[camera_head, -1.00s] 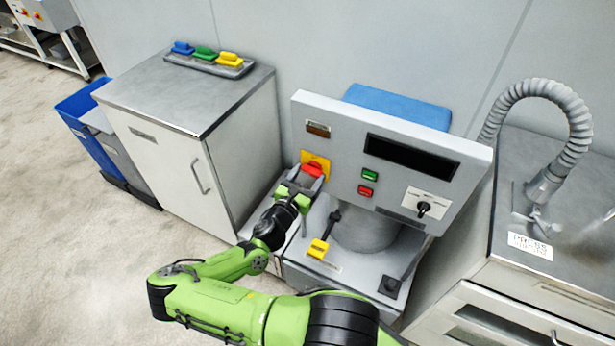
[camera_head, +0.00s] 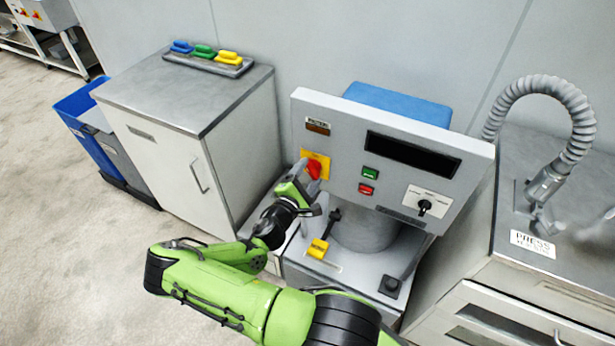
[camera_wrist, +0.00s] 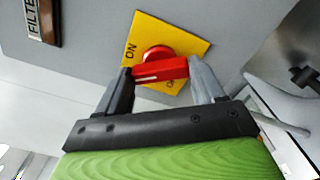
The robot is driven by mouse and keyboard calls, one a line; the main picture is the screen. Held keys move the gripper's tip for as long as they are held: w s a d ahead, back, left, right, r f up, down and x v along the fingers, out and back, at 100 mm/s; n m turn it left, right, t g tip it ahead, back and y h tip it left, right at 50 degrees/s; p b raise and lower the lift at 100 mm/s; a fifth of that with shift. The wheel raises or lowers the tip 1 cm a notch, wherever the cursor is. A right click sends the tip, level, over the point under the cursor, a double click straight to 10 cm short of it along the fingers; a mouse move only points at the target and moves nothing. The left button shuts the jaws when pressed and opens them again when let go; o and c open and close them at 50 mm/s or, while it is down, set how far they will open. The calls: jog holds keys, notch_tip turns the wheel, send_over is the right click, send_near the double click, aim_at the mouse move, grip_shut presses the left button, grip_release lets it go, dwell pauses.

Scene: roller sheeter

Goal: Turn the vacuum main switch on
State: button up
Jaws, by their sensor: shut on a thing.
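The vacuum main switch is a red rotary handle (camera_head: 314,169) on a yellow plate (camera_head: 308,156) at the left of the grey control panel. My gripper (camera_head: 302,185) reaches it from below left. In the wrist view the red handle (camera_wrist: 160,69) lies between the two fingers of my gripper (camera_wrist: 162,80), which are shut on its ends. The yellow plate (camera_wrist: 185,42) reads "ON" near the handle's left end. A second label at lower right is partly hidden. In the head view the handle stands steeply tilted, and my gripper is rolled with it.
The panel (camera_head: 340,150) also carries green (camera_head: 370,173) and red (camera_head: 366,189) buttons and a black knob (camera_head: 424,207). A cabinet (camera_head: 170,150) stands left, a hose (camera_head: 560,90) right.

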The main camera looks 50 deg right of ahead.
jog(key=m+b, duration=0.2)
jog(key=m, duration=0.4)
jog(key=shift+f+m, duration=0.1)
jog(key=shift+m, duration=0.2)
dwell(0.5)
jog(key=o, duration=1)
jog(key=shift+o, duration=0.2)
jog(key=v, duration=1.6)
jog(key=shift+s+d+m, duration=0.1)
jog(key=shift+d+m, duration=0.05)
jog(key=shift+m, duration=0.15)
